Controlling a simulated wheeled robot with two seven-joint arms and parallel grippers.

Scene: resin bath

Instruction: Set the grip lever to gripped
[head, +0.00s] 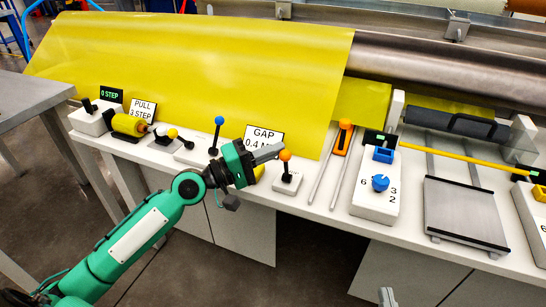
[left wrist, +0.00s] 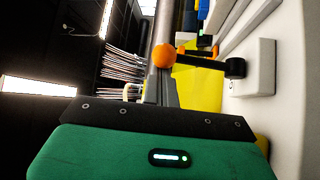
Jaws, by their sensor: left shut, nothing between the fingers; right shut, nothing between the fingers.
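A lever with an orange ball knob (head: 285,156) stands on a small white base (head: 286,183) at the front edge of the bench. No label naming it as the grip lever is readable. In the left wrist view its orange ball (left wrist: 164,55) sits on a black arm that reaches to the white base (left wrist: 254,68). My left gripper (head: 272,151) is shut and empty, its fingertips right beside the ball; I cannot tell whether they touch it. In the left wrist view the shut fingers (left wrist: 160,88) point at the ball. Only the grey tip of my right gripper (head: 387,297) shows at the bottom edge.
A blue-knobbed lever (head: 219,122) stands to the left, near the GAP sign (head: 262,138). A yellow sheet (head: 190,65) hangs behind.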

